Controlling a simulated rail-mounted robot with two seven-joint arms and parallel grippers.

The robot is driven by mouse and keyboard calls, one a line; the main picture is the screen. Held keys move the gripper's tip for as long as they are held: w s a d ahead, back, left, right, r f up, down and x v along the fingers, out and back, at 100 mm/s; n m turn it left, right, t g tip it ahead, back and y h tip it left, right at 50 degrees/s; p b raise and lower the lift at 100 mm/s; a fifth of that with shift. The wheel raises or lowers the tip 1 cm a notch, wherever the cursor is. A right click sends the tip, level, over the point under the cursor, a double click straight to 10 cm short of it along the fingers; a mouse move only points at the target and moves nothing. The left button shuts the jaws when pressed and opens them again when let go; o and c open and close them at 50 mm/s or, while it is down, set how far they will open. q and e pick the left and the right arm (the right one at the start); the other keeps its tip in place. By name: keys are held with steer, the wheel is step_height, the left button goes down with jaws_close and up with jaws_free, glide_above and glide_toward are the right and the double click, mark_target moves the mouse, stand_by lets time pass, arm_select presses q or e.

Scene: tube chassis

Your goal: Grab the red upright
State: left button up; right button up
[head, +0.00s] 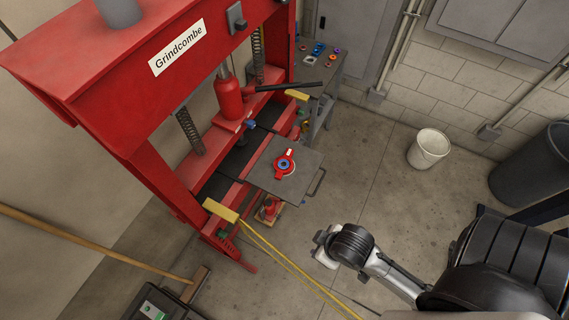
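A large red press frame, labelled "Grindcombe", fills the upper left of the head view. Its near red upright (160,178) runs down to the floor at left, and its far red upright (283,45) stands beside the wall-side bench. My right arm comes in from the lower right. Its gripper end (322,243) hangs above open floor, well to the right of the near upright and apart from the press. Its fingers are too small and turned away to tell whether they are open or shut. My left gripper is not in view.
A yellow strap (290,268) crosses the floor near my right gripper. A white bucket (428,148) and dark bin (535,172) stand at right.

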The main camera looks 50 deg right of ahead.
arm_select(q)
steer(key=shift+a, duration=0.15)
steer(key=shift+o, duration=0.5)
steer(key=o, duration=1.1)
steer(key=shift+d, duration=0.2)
